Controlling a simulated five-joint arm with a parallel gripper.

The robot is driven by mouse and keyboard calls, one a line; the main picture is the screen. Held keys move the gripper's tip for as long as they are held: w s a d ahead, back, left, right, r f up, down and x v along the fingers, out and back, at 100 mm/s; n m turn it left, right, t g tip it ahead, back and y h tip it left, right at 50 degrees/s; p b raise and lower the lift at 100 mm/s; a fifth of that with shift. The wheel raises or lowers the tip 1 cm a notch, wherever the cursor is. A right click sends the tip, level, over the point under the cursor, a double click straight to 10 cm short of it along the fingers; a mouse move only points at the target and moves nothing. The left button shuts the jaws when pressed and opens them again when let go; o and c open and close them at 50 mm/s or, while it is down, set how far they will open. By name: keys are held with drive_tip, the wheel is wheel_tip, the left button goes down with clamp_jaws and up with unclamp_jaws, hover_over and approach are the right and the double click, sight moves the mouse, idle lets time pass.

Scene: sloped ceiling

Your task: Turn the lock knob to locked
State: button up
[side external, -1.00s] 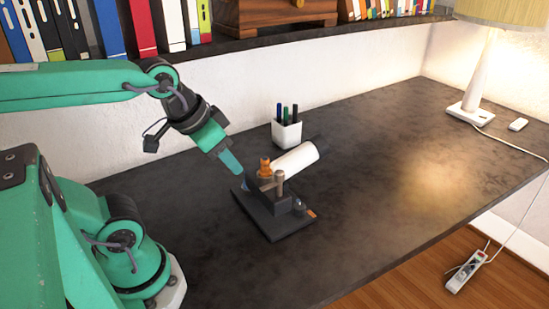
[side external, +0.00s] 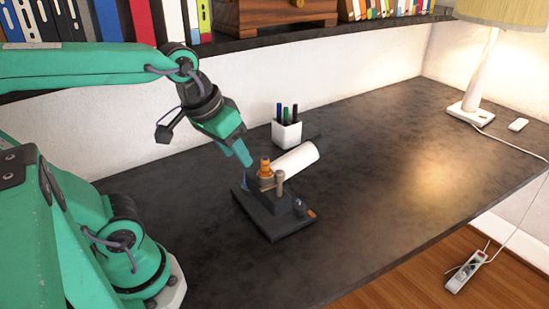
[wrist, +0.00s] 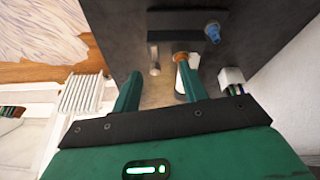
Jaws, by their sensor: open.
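A dark fixture (side external: 275,222) lies on the desk, a flat base plate with a raised block. An orange knob-like piece (side external: 265,169) stands on it beside a tan upright post (side external: 279,184). A small grey knob (side external: 299,206) sits near the front right corner, with an orange mark beside it. I cannot tell which piece is the lock knob. My gripper (side external: 245,157) is just above and left of the orange piece, apart from it. In the wrist view, my gripper (wrist: 158,88) is open and empty, with the orange piece (wrist: 180,56) and tan post (wrist: 154,60) beyond its fingers.
A white cylinder (side external: 296,160) lies just behind the fixture, and a white pen cup (side external: 287,133) stands behind that. A lamp (side external: 478,85) stands at the far right. The desk right of the fixture is clear.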

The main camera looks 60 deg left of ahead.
sight(280, 172)
drive_tip(key=shift+w+d+r+n+g, duration=0.1)
drive_tip(key=shift+w+d+n+g, duration=0.15)
drive_tip(key=shift+w+n+g, duration=1)
drive_tip(key=shift+w+d+f+n+g, duration=0.1)
drive_tip(key=shift+w+d+n+g, duration=0.2)
drive_tip(key=shift+w+n, duration=1.85)
drive_tip(key=shift+w+d+r+n+g, duration=0.15)
drive_tip(key=shift+w+n+g, duration=0.7)
drive_tip(key=shift+w+n, duration=0.85)
drive_tip(key=shift+f, duration=3.95)
clamp_jaws()
